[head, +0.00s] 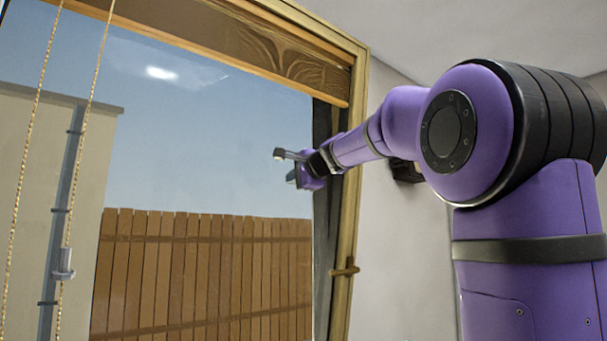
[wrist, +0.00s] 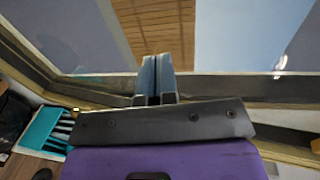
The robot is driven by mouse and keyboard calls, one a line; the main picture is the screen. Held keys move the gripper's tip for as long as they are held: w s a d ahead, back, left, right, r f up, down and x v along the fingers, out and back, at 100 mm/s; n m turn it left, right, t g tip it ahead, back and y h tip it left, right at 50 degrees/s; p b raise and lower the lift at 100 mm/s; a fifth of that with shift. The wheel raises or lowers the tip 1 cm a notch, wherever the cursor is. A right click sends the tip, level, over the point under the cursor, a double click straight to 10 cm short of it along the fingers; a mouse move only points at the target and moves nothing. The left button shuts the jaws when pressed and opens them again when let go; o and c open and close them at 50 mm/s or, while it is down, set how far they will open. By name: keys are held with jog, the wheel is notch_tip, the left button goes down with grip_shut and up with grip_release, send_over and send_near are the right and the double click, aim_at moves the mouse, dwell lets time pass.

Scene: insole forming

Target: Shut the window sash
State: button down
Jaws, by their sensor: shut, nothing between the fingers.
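The window sash (head: 345,215) shows in the head view as a wood-framed pane with a small brass-coloured handle (head: 345,268) low on its right side. A dark strip runs along the inner side of this wood; I cannot tell how far the sash stands open. My gripper (head: 292,176) is in front of the glass, left of the right-hand wood, with my arm reaching across that wood. In the wrist view my gripper (wrist: 157,65) has its two blue-grey fingers together and empty. They overlap the dark rail (wrist: 230,87); contact cannot be told.
A plain wall (head: 400,240) lies right of the window. In the wrist view a teal object (wrist: 42,128) is on the floor side at lower left.

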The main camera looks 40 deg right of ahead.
aim_at(277, 183)
jog(key=shift+w+r, duration=0.2)
jog(key=shift+w, duration=2.6)
jog(key=shift+w, duration=0.1)
